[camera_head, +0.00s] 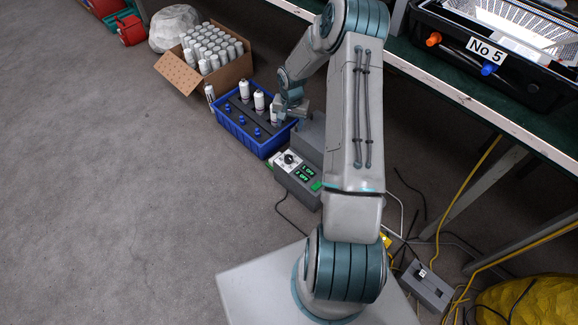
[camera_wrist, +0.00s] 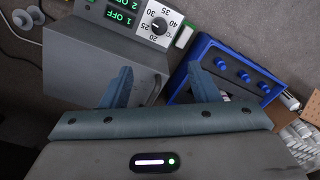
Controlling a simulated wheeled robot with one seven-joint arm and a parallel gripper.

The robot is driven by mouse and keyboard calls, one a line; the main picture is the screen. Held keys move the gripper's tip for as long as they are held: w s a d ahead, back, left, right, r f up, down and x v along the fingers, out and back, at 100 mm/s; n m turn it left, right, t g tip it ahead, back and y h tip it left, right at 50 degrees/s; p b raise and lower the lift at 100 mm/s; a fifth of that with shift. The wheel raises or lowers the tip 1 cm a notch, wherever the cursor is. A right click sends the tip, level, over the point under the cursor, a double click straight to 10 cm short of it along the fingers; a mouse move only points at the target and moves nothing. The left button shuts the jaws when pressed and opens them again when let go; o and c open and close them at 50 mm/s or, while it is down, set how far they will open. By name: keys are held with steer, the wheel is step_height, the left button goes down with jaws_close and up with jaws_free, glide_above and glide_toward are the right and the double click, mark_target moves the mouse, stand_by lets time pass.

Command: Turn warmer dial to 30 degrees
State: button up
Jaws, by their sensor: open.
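The warmer (camera_head: 298,178) is a grey box on the floor with a white dial plate and a green-lit display. Its black dial (camera_wrist: 159,25) shows upside down at the top of the wrist view, with scale numbers from 20 to 40 around it. The dial also shows in the head view (camera_head: 289,159). Its exact setting is too small to tell. The display (camera_wrist: 122,11) reads 1 OFF and 2 OFF. My gripper (camera_wrist: 158,72) is open and empty, with the warmer's grey body beyond its fingers. It is apart from the dial.
A blue crate (camera_head: 229,127) with white bottles and blue-capped fittings stands beside the warmer. A cardboard box (camera_head: 190,77) of white cans is behind it. A green-topped table (camera_head: 455,85) stands at right, with cables below. The floor at left is clear.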

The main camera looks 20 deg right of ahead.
steer(key=b, duration=0.2)
glide_toward(289, 157)
steer(key=shift+m, duration=0.3)
step_height(289, 157, down, 9)
steer(key=b, duration=0.5)
steer(key=shift+w+a+r, duration=0.1)
steer(key=shift+w+a, duration=0.05)
steer(key=c, duration=1)
